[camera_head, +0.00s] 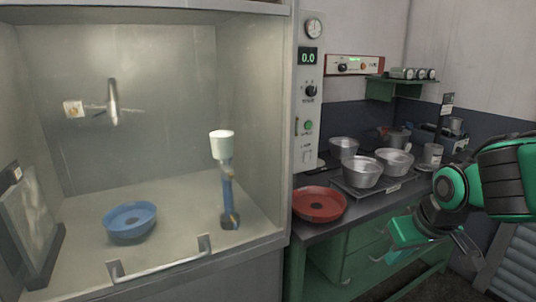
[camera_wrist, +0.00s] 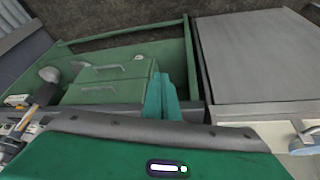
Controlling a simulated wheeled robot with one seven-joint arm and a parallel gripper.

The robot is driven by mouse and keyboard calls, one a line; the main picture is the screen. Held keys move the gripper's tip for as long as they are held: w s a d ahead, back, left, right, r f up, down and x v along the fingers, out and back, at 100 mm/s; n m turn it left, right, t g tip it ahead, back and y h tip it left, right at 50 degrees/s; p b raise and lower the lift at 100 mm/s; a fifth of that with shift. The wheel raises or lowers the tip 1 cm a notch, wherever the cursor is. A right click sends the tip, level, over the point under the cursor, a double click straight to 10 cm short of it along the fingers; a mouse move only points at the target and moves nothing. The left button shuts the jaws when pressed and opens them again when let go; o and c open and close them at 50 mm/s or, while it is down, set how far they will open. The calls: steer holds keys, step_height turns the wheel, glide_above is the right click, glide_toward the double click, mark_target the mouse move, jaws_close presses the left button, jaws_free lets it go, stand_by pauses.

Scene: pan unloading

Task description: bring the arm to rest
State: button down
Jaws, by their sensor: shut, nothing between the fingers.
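My arm (camera_head: 500,180) is folded at the right side of the head view, in front of the dark counter. My gripper (camera_head: 402,234) hangs low there, in front of the green cabinet (camera_head: 350,240), apart from the pans. In the wrist view my gripper's teal fingers (camera_wrist: 160,90) are together, with nothing visible between them. The green cabinet's drawers (camera_wrist: 110,75) lie beyond them. In the head view the exact fingertips are hard to make out.
A red pan (camera_head: 319,203) sits on the counter's left end. Several metal pans (camera_head: 361,172) stand to its right, some on a flat scale-like plate. The open hood at left holds a blue pan (camera_head: 130,221) and a blue stand with a white cup (camera_head: 222,145).

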steer(key=s+d+m+g, duration=0.2)
steer(key=s+d+m, duration=0.2)
steer(key=s, duration=0.5)
steer(key=s+d+f+m+g, duration=0.1)
steer(key=s+d+m+g, duration=0.2)
steer(key=s+d, duration=0.5)
steer(key=shift+s+d+f+m, duration=0.25)
steer(key=shift+s+m, duration=0.35)
steer(key=shift+s, duration=0.3)
steer(key=shift+a, duration=0.1)
steer(key=shift+w+f, duration=0.3)
steer(key=shift+w, duration=0.35)
